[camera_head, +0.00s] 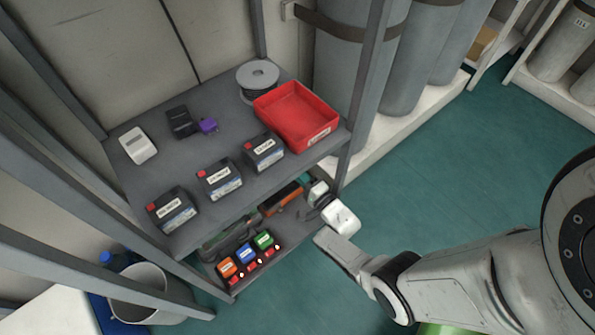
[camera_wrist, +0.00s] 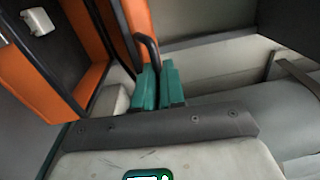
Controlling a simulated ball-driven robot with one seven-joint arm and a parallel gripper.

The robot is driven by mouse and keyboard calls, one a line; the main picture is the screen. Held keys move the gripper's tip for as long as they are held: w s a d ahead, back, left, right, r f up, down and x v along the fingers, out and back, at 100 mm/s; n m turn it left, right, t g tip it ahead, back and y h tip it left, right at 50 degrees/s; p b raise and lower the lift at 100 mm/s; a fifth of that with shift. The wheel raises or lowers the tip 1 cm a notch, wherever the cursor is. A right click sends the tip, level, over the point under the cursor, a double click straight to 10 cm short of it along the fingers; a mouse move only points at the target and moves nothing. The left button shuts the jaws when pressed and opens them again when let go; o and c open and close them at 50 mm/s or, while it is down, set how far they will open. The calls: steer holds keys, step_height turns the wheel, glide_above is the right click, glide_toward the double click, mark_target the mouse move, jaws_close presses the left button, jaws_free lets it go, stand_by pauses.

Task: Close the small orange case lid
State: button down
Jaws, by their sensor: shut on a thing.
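The small orange case (camera_head: 282,198) is on the lower shelf, partly hidden by the upper shelf. In the wrist view, the case (camera_wrist: 58,62) is open, showing an orange rim and dark inner face. A second orange edge (camera_wrist: 136,22) carries a dark curved handle (camera_wrist: 148,45); I cannot tell for sure that this part is the lid. My gripper (camera_head: 318,203) reaches in at the shelf's right end. In the wrist view, its teal fingers (camera_wrist: 158,85) are shut on the handle. The handle's lower end is hidden between them.
The lower shelf also holds orange, blue and green labelled items (camera_head: 246,254). Above are several black batteries (camera_head: 219,180) and a red tray (camera_head: 296,115). A shelf post (camera_head: 358,95) stands close to my gripper. The teal floor (camera_head: 440,180) to the right is clear.

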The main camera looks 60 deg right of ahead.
steer(key=shift+w, duration=0.35)
steer(key=c, duration=1.2)
jaws_free()
steer(key=shift+c, duration=0.2)
steer(key=shift+r, duration=0.15)
